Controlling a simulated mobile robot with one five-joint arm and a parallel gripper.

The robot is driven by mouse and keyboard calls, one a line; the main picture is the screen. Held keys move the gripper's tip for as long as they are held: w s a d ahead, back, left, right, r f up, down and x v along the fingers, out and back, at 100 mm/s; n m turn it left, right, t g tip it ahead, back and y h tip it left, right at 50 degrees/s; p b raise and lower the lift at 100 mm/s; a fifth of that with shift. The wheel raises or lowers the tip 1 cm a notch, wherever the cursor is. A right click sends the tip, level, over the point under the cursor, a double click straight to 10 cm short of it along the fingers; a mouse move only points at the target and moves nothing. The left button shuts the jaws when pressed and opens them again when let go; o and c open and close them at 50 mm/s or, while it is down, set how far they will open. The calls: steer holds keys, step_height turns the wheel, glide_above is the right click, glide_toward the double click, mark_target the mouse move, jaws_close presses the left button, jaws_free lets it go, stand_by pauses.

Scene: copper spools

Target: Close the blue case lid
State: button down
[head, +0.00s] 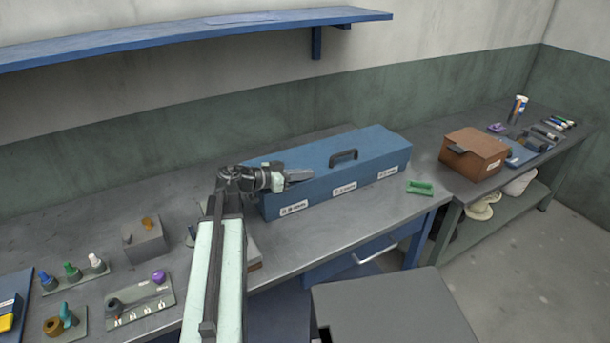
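The blue case (370,184) is a long box on the grey workbench, with white labels along its front. Its lid (375,146) is the top face with a dark handle (343,156) and lies flat, looking shut. My gripper (308,174) is at the left part of the case, in front of or over its upper front edge. It points right, and I cannot tell whether it touches the case. The fingers look close together, but their gap is too small to read.
A green tray (419,187) lies right of the case near the bench edge. A brown box (473,153) stands on the right bench. Small bottles (72,272) and a parts board (140,301) sit at the left. A blue shelf (180,37) hangs above.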

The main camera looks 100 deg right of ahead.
steer(key=shift+w+f, duration=0.15)
steer(key=shift+f, duration=0.05)
steer(key=r+p, duration=0.5)
steer(key=shift+w+a+r, duration=0.15)
steer(key=shift+w+r, duration=0.1)
steer(key=v, duration=0.3)
steer(key=p+v, duration=0.1)
steer(key=v, duration=0.5)
steer(key=shift+a+f+p, duration=0.2)
steer(key=shift+f+p, duration=0.15)
steer(key=shift+r, duration=0.1)
